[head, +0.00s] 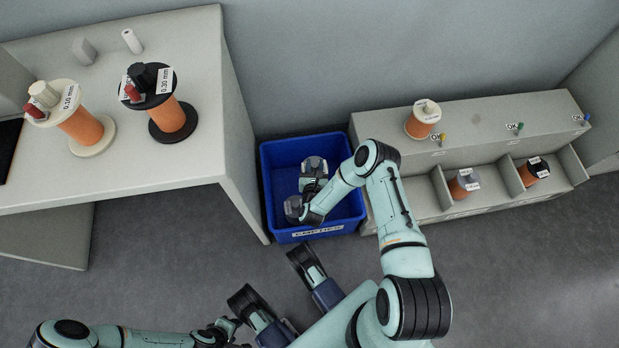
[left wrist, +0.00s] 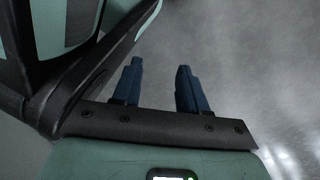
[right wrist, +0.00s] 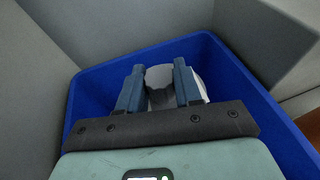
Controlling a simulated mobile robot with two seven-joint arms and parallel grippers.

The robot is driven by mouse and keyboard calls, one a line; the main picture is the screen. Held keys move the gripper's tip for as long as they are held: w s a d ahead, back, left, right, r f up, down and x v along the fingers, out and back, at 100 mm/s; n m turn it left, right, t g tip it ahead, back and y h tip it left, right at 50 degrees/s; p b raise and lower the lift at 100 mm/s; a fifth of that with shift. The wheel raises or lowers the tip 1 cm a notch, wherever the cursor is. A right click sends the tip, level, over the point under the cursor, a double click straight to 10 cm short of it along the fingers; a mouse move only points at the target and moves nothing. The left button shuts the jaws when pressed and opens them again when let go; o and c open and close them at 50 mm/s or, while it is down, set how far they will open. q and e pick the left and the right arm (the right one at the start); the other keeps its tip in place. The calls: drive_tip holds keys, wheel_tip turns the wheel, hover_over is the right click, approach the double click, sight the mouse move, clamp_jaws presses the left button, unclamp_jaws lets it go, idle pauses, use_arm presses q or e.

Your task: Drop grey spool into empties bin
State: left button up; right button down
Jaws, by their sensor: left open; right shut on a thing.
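The empties bin (head: 264,180) is a blue open-topped box on the floor, with a label on its front. My right gripper (right wrist: 155,75) is over the bin and shut on the grey spool (right wrist: 160,78), whose pale flange shows behind the right finger. In the head view my right arm reaches into the bin outline; the grey spool there is partly covered by the hand. Whether the spool touches the bin floor I cannot tell. My left gripper (left wrist: 159,80) is open and empty above the floor, low in the head view.
A grey table (head: 200,60) at left bears a white-flanged spool (head: 82,127) and a black-flanged spool (head: 170,115), both orange. At right a low shelf unit (head: 470,125) holds an orange spool on top (head: 420,128) and others in its compartments. A wall stands behind the bin.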

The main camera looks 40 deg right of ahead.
drive_tip(key=c, duration=0.7)
unclamp_jaws()
use_arm(q)
drive_tip(key=w+d+r+t+p, duration=0.1)
drive_tip(key=w+r+t+p, duration=0.2)
drive_tip(key=w+r+p, duration=0.2)
drive_tip(key=shift+w+d+r, duration=0.35)
drive_tip(key=shift+w+r, duration=1)
use_arm(e)
drive_tip(key=shift+v, duration=6.7)
